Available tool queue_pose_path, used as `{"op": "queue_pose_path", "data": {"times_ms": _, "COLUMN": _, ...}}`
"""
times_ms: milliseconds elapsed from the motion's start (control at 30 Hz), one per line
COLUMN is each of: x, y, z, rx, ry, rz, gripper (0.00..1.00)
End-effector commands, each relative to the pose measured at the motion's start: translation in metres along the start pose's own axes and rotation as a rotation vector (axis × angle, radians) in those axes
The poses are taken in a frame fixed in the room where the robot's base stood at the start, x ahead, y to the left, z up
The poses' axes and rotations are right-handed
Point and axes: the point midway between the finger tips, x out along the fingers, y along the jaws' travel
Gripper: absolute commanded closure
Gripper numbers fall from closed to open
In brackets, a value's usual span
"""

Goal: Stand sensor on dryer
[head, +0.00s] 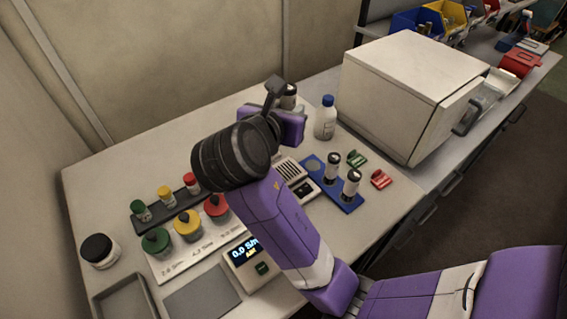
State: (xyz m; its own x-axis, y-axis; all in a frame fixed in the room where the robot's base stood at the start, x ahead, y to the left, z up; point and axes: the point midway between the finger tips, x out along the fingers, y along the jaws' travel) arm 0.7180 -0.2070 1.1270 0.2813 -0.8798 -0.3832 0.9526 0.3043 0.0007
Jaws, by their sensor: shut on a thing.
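My gripper (284,97) is above the back part of the bench, mostly hidden behind my black wrist. It is shut on what looks like a sensor (290,98), a small grey cylinder of which only a part shows beside the dark finger. Two similar sensors with dark tops (333,166) and (351,184) stand upright on a blue rack (345,205), and a round spot at its left end is empty. A small pale unit with a slotted top (296,178), probably the dryer, sits left of the rack. My arm partly covers it, and no sensor shows on its visible part.
A white bottle with a blue cap (325,120) stands near the gripper. A large white box (415,90) is at right. Coloured-lid jars (186,225), a display meter (248,262) and a grey tray (122,300) are at left. Small green and red pieces lie beside the rack.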

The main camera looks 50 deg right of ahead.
Motion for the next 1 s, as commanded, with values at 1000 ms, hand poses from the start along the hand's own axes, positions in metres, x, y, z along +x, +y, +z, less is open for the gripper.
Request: {"op": "queue_pose_path", "data": {"times_ms": 1000, "x": 0.059, "y": 0.000, "z": -0.143, "rx": 0.000, "ry": 0.000, "rz": 0.001, "gripper": 1.00}}
